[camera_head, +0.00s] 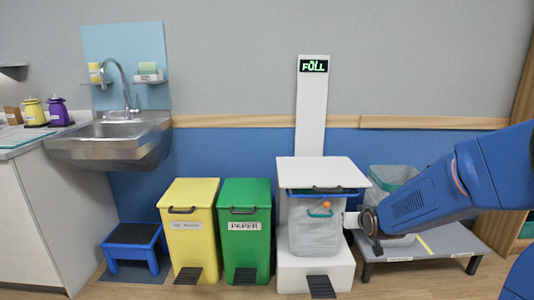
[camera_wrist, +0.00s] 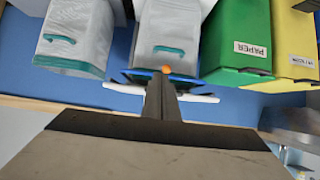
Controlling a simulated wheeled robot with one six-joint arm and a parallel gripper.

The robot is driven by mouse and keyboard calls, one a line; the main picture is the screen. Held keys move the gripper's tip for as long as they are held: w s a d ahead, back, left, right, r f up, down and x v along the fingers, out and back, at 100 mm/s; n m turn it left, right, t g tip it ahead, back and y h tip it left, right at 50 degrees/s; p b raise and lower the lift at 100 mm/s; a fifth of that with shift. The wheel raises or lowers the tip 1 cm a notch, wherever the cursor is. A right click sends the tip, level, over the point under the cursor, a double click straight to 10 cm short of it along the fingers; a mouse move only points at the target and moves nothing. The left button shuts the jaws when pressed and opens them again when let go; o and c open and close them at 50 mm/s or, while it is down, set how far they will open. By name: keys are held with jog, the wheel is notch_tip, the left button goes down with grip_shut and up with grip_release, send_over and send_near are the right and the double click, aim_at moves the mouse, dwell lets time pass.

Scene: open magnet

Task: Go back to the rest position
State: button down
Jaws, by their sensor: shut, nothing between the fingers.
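My gripper (camera_head: 372,228) is at the right of the white bin (camera_head: 318,276) in the head view, on the end of my blue arm coming from the right edge. In the wrist view its fingers (camera_wrist: 161,88) are together with nothing held. The white bin has a flat lid (camera_head: 322,172) above a grey bag (camera_head: 315,237) with a teal handle. A small orange thing (camera_head: 326,205) shows at the bag's upper front; it also shows by the fingertips in the wrist view (camera_wrist: 166,69). I cannot tell whether the gripper touches the bin.
A second bag (camera_head: 393,178) stands on a low grey platform (camera_head: 440,242) behind my arm. Yellow (camera_head: 190,232) and green (camera_head: 245,235) bins stand left of the white bin. A sign (camera_head: 314,66) reads FULL. A blue step stool (camera_head: 133,240) and a sink (camera_head: 110,140) are further left.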

jog(key=s+r+g, duration=0.2)
jog(key=s+g, duration=0.1)
jog(key=s, duration=1.6)
jog(key=s+r+g, duration=0.3)
jog(key=s, duration=1.6)
jog(key=shift+s+a+g, duration=0.25)
jog(key=shift+a+g, duration=0.05)
jog(key=shift+a, duration=0.15)
jog(key=shift+r, duration=0.1)
